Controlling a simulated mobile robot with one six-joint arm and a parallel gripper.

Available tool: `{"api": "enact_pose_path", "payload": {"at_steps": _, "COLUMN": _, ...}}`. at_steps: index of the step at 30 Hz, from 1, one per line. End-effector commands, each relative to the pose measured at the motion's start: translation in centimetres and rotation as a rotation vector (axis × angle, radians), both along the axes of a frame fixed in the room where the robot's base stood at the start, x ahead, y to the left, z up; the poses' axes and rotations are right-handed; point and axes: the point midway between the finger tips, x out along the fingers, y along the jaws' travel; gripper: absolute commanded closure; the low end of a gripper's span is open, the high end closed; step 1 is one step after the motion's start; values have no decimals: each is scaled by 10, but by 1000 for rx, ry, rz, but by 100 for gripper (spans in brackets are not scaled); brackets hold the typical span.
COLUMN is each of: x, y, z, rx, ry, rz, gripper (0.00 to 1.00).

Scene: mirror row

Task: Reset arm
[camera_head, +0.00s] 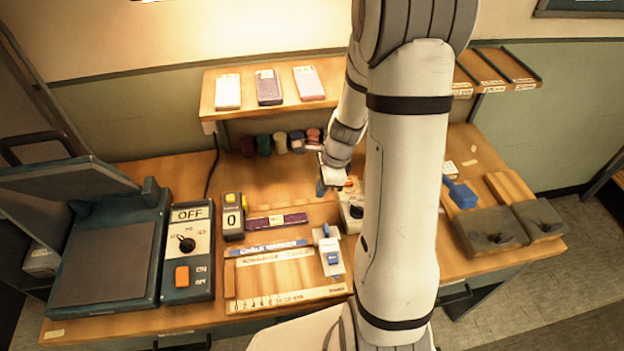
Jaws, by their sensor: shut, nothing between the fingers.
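My arm rises through the middle of the head view and bends over toward the back of the workbench (140,325). My gripper (326,188) hangs over the middle of the bench, in front of the row of small coloured rolls. It is shut, with nothing seen in it. It is small in the picture, and my forearm stands close beside it. A pale box with a dark knob (351,215) is just below and to the right of it, partly hidden by my arm. I cannot tell how much height is between them.
A heat-press-like machine (105,262) with a raised lid and a control box (188,255) reading OFF stand left. A marked wooden board (285,303) lies front centre. A shelf (345,80) spans the back. Grey blocks (490,228) and a blue tool (460,194) sit right.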

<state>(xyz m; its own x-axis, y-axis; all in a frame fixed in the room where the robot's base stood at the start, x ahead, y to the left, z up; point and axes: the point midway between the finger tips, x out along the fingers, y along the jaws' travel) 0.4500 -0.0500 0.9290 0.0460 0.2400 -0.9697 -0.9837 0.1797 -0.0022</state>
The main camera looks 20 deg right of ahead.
Motion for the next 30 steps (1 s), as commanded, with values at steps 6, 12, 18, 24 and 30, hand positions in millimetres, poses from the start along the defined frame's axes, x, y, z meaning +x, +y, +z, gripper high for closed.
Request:
{"api": "enact_pose_path", "payload": {"at_steps": 6, "x": 0, "y": -1, "z": 3, "rx": 0, "ry": 0, "rz": 1, "gripper": 100}}
{"api": "enact_pose_path", "payload": {"at_steps": 12, "x": -4, "y": 7, "z": 27, "rx": -18, "ry": -47, "rz": 123, "gripper": 100}}
{"api": "enact_pose_path", "payload": {"at_steps": 18, "x": -27, "y": 26, "z": 91, "rx": -95, "ry": -177, "rz": 521, "gripper": 100}}
{"api": "enact_pose_path", "payload": {"at_steps": 24, "x": -65, "y": 41, "z": 147, "rx": -202, "ry": -285, "rz": 940, "gripper": 100}}
{"api": "enact_pose_path", "payload": {"at_steps": 30, "x": -108, "y": 49, "z": 188, "rx": -332, "ry": -359, "rz": 1334, "gripper": 100}}
